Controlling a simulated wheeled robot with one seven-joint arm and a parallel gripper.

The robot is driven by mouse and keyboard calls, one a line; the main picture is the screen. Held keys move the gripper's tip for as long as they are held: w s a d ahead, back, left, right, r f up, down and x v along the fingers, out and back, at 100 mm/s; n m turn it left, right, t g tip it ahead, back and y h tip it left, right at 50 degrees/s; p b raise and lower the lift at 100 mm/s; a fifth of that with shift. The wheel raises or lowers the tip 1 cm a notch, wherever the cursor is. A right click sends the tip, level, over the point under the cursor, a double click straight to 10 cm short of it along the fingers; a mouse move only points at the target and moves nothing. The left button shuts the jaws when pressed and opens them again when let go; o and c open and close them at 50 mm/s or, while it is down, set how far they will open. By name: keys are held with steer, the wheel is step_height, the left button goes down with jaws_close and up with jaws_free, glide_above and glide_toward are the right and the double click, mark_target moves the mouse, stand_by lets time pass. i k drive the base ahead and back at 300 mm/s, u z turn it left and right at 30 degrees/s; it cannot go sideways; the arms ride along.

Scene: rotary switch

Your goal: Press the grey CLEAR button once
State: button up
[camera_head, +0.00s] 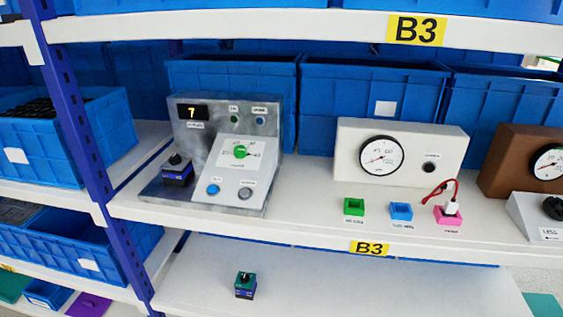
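A grey metal console stands on the middle shelf, left of centre. Its sloped white panel (226,171) carries a green rotary knob (240,152) with a scale around it. Below the knob are two round buttons: a blue button (213,189) at left and a grey button (245,193) at right. The labels above them are too small to read surely, so the grey one is the button matching CLEAR by colour. A dark display (193,112) at the console's upper left shows a 7. My gripper is not in view.
A dark block with a black knob (177,170) stands on the console's base, left of the panel. To the right are a white gauge box (400,150), small green, blue and pink sockets, and a red cable (442,187). The upper shelf edge (250,24) overhangs; a blue post (85,130) stands left.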

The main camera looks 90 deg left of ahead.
mark_target(244, 192)
steer(key=u, duration=3.4)
